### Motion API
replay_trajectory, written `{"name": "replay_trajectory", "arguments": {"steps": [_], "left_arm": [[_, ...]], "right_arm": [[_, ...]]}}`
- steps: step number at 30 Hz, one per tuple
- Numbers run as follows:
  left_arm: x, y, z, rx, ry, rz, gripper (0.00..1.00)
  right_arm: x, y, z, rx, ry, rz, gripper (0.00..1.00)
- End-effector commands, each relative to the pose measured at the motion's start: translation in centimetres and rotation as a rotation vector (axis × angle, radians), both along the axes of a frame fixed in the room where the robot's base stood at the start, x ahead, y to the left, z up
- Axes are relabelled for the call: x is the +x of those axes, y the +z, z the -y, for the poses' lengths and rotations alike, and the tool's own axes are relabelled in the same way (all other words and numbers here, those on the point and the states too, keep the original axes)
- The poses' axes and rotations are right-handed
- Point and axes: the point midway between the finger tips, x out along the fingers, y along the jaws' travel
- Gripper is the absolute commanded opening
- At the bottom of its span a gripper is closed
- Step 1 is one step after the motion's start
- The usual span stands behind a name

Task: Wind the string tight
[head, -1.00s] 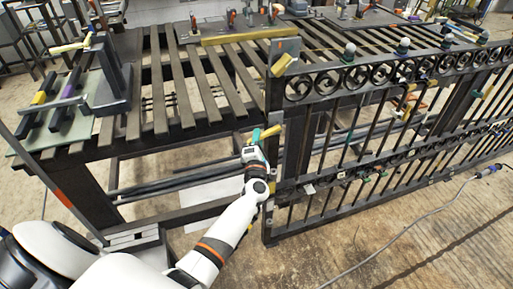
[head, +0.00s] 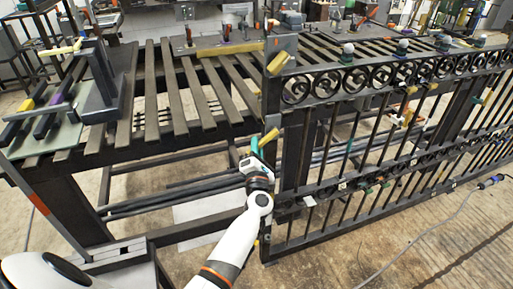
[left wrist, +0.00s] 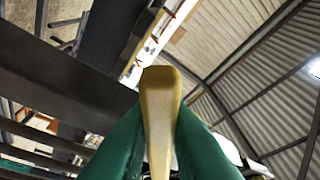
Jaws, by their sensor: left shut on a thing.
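My left gripper (head: 263,142) has green fingers and is beside the dark end post of the black scroll gate (head: 296,140), below its top rail. It is shut on a yellow handle (head: 270,136). In the left wrist view, the tan-yellow end of this handle (left wrist: 160,95) stands up between the two green fingers. Whether the handle touches the post cannot be told. I cannot make out the string clearly in any view. My right gripper is not in view.
A slatted dark bench (head: 180,95) stands behind and left of the gate. A yellow block (head: 278,62) sits at the post's top. Clamps hang along the gate bars. A grey cable (head: 425,222) lies on the open floor to the right.

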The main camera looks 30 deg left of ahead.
Motion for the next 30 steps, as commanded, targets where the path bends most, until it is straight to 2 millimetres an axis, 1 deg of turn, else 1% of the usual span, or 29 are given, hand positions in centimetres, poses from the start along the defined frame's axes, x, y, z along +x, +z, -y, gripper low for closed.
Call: {"name": "replay_trajectory", "arguments": {"steps": [1, 2, 3, 5, 13, 17, 20, 27, 30], "left_arm": [[0.0, -0.1, 0.0, -0.001, -0.001, -0.002, 0.00], [0.0, -0.1, 0.0, -0.001, -0.001, -0.002, 0.19], [0.0, -0.1, 0.0, -0.001, -0.001, -0.002, 0.26], [0.0, -0.1, 0.0, -0.001, -0.001, -0.002, 0.36], [0.0, 0.0, 0.0, 0.000, -0.001, -0.001, 0.36], [-0.7, -0.4, 0.4, -0.001, 0.000, -0.002, 0.36], [-2.0, -0.8, 1.2, -0.003, -0.001, -0.003, 0.36], [-6.4, -2.0, 3.7, -0.003, 0.001, -0.003, 0.36], [-8.0, -2.4, 4.6, -0.002, -0.001, -0.004, 0.36]], "right_arm": [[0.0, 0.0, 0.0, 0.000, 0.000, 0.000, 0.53], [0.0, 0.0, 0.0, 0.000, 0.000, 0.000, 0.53], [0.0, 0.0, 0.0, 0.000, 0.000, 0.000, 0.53], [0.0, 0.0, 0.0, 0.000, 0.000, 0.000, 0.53], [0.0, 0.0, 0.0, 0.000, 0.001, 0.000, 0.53], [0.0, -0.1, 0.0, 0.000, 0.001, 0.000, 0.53], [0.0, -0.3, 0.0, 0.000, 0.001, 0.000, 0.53], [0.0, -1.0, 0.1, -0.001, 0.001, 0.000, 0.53], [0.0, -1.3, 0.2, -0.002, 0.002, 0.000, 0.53]]}}
